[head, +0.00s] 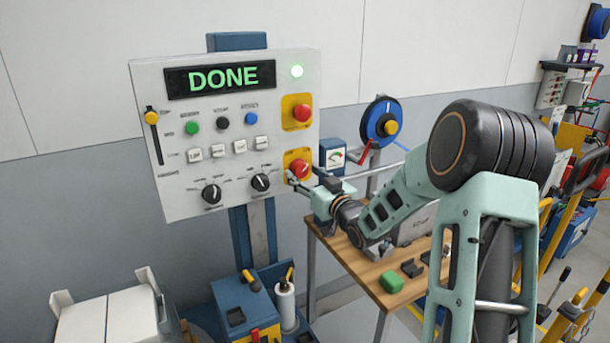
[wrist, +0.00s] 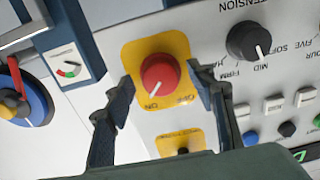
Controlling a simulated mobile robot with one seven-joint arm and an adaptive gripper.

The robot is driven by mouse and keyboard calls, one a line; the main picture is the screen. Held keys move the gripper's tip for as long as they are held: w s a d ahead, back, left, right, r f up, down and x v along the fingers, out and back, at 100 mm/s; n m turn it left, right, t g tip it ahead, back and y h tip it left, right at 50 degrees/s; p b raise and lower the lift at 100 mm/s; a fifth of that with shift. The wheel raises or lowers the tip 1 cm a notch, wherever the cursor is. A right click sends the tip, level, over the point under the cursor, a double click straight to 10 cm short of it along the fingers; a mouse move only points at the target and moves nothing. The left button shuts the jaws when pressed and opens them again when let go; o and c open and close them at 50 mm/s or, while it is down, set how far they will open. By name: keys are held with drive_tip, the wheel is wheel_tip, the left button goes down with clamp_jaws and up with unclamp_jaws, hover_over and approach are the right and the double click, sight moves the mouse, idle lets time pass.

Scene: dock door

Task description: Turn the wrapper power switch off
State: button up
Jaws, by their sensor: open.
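The wrapper power switch is a round red knob (head: 301,168) on a yellow plate, low on the right side of the control panel (head: 180,190). In the wrist view the knob (wrist: 160,75) shows a white mark turned toward the word ON; OFF is printed to the right of it. My gripper (head: 307,184) is at the panel's lower right edge. In the wrist view my gripper (wrist: 163,85) is open, with one finger on each side of the knob and gaps visible between. I cannot tell how far the fingertips are from the plate.
A second yellow plate with a red button (head: 302,113) is above the switch. Black dials (head: 260,182) and white keys (head: 240,146) are to its left. The display (head: 220,78) reads DONE beside a lit lamp (head: 297,71). A wooden table (head: 375,272) stands below my arm.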

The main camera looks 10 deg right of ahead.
drive_tip(key=shift+c, duration=0.7)
drive_tip(key=c, duration=1)
